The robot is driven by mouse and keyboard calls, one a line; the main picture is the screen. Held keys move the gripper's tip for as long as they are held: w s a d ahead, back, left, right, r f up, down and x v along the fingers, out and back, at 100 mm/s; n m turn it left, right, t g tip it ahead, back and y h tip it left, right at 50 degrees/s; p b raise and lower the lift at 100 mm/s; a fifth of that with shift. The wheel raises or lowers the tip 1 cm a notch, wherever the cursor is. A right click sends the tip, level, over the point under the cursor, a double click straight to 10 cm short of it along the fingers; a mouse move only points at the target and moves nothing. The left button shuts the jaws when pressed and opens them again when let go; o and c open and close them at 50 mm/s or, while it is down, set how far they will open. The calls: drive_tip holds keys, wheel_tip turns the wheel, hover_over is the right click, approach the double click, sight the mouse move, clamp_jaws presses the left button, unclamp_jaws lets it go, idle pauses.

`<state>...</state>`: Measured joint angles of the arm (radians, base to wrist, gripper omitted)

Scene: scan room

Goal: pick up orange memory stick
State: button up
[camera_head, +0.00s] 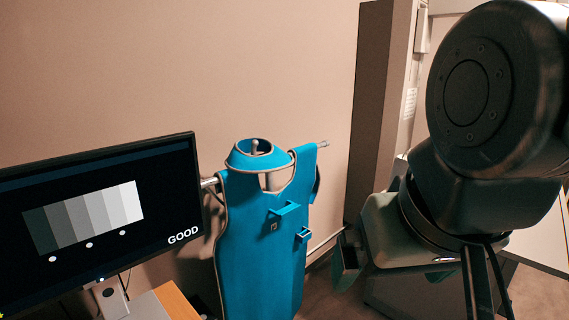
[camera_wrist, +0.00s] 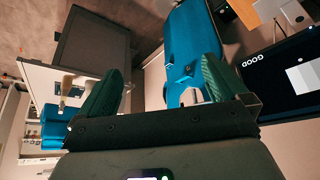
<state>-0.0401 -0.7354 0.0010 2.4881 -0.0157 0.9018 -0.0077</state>
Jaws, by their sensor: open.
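I cannot make out an orange memory stick in either view. My gripper (camera_wrist: 160,66) shows in the wrist view with its two green fingers spread wide apart and nothing between them. It is open and empty. In the head view my arm fills the right side, and its dark links hide part of the room behind. I cannot clearly pick out the fingertips there.
A monitor (camera_head: 90,215) reading GOOD stands at the left, beside a wooden desk edge (camera_head: 176,303). A blue apron (camera_head: 258,240) hangs in the middle before the bare wall (camera_head: 180,70). A dark-framed panel (camera_wrist: 92,50) shows in the wrist view.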

drive_tip(key=shift+s+d, duration=0.1)
drive_tip(key=shift+s, duration=0.05)
drive_tip(key=c, duration=0.9)
